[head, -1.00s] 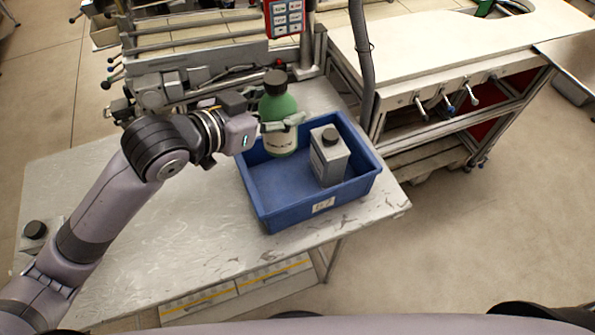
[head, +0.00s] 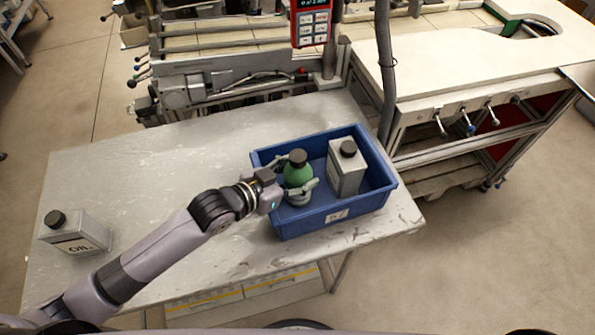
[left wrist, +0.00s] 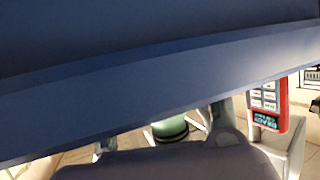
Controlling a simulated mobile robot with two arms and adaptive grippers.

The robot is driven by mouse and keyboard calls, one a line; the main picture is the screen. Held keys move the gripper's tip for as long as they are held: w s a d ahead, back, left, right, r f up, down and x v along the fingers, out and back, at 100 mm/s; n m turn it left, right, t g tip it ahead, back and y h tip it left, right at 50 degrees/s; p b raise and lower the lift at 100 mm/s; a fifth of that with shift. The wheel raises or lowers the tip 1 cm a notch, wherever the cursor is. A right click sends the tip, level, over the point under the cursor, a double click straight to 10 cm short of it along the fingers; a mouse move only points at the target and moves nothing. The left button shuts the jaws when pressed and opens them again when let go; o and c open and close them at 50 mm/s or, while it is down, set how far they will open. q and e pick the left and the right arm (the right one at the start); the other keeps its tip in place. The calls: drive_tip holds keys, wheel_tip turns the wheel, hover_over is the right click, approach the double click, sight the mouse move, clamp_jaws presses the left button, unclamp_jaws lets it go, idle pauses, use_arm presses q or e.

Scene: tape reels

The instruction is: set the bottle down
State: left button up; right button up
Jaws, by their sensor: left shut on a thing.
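The green bottle (head: 298,172) with a black cap stands about upright in the left part of the blue crate (head: 345,217). My left gripper (head: 300,177) is shut around its body, reaching in from the left. A finger crosses the bottle's front and hides part of it; I cannot tell whether its base touches the crate floor. In the left wrist view the crate's wall (left wrist: 150,95) fills the upper part, and a piece of the green bottle (left wrist: 170,127) shows below it between the fingers. My right gripper is not in view.
A grey can (head: 344,172) with a black cap stands in the crate, right of the bottle. Another grey can (head: 80,236) stands at the table's left end. The metal table (head: 160,170) is otherwise clear. A red-framed keypad (head: 311,22) and a hanging hose (head: 386,75) are behind.

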use_arm(q)
drive_tip(key=shift+f, duration=0.1)
drive_tip(key=o, duration=1.1)
drive_tip(key=shift+f, duration=0.1)
drive_tip(key=shift+o, duration=0.2)
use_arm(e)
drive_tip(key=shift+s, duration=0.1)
